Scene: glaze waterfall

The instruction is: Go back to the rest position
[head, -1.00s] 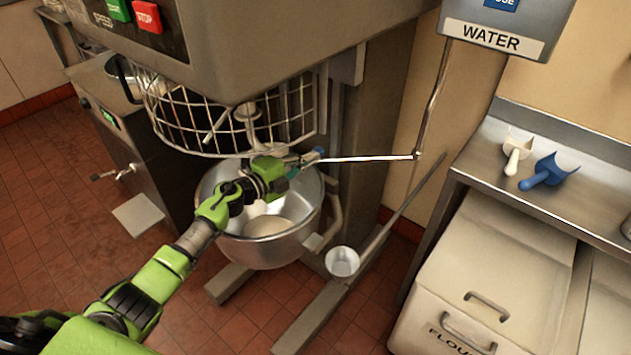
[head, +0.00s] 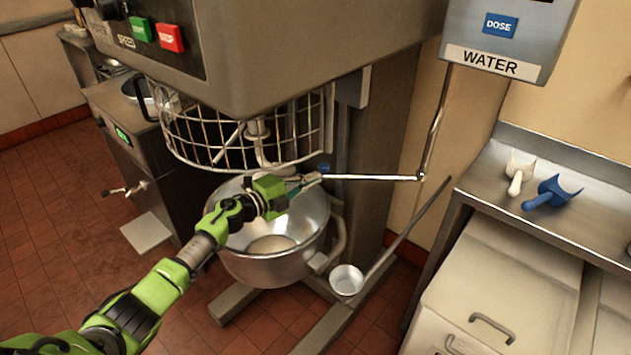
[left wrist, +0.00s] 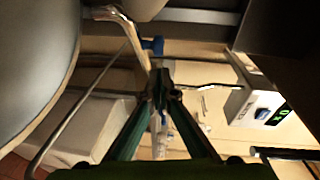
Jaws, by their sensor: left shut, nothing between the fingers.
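My left gripper (head: 312,180) is shut and empty. In the head view it is in front of the mixer, over the right side of the steel bowl (head: 232,262) and below the wire guard (head: 190,145). Its fingertips overlap the left end of the thin water pipe (head: 375,178) in the picture; I cannot tell if they touch. In the left wrist view the fingers (left wrist: 160,76) meet at their tips with nothing between them. The left arm stretches in from the lower left. My right gripper is not in view.
The mixer's column (head: 385,130) stands behind the bowl. A water dispenser (head: 497,35) hangs at upper right. A steel counter (head: 480,165) bears a white scoop (head: 517,178) and a blue scoop (head: 550,192), above a flour bin (head: 500,285). A long-handled ladle (head: 346,281) leans low. Open tiled floor lies left.

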